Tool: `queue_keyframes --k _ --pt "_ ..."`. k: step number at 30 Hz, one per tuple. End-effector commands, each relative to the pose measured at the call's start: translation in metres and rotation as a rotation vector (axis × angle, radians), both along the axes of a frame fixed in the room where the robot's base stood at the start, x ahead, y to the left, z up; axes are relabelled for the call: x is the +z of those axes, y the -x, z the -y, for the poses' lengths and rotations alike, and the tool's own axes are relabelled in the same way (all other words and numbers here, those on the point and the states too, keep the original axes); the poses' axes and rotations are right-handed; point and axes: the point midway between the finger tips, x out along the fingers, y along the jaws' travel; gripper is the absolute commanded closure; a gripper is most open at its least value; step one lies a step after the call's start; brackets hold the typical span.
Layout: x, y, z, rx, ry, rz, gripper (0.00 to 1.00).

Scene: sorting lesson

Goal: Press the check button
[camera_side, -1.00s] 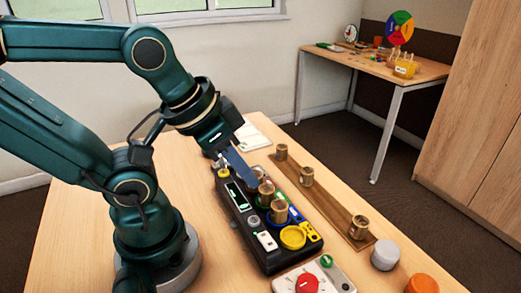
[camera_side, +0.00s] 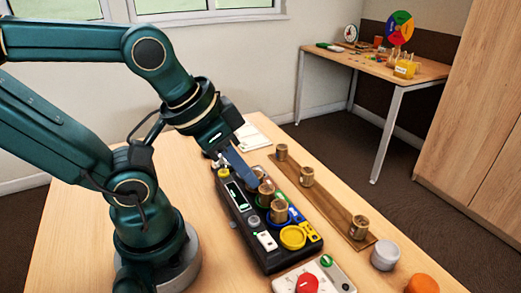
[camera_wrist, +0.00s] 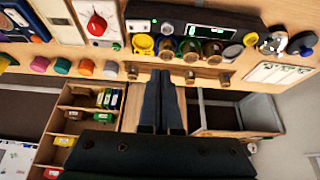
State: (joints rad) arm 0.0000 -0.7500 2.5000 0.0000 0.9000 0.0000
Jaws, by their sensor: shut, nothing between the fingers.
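A black console (camera_side: 262,259) lies on the table with a small display, brass weights (camera_side: 278,211) standing on it and a yellow dish (camera_side: 293,237) at its near end. A round green button (camera_side: 326,261) sits on a pale panel (camera_side: 343,279) beside a red dial (camera_side: 307,284); I cannot read a check mark on it for certain. In the wrist view the green button (camera_wrist: 116,46) is left of the console (camera_wrist: 180,18). My gripper (camera_side: 250,178) is shut and empty, its fingers slanting down by the console's far half, away from the panel. Contact there cannot be told.
A wooden strip (camera_side: 328,205) with several brass weights runs along the console's right side. Grey (camera_side: 385,254) and orange (camera_side: 421,284) knobs stand near the front right. A white sheet (camera_side: 252,137) lies behind. A second desk (camera_side: 380,63) stands farther back.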

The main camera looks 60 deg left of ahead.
Motion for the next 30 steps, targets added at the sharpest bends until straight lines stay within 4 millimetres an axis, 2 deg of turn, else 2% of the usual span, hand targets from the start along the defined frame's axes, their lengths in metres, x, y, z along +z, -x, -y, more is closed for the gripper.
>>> queue_keyframes --k 13,18,23,30 --pt "0.0 0.0 0.0 0.006 0.003 0.0 1.0" --pt "-0.002 0.005 -0.005 0.107 0.028 -0.023 1.0" --pt "-0.003 0.011 -0.033 0.34 -0.008 -0.084 1.0" --pt "0.003 0.011 -0.098 0.772 -0.208 -0.157 1.0"
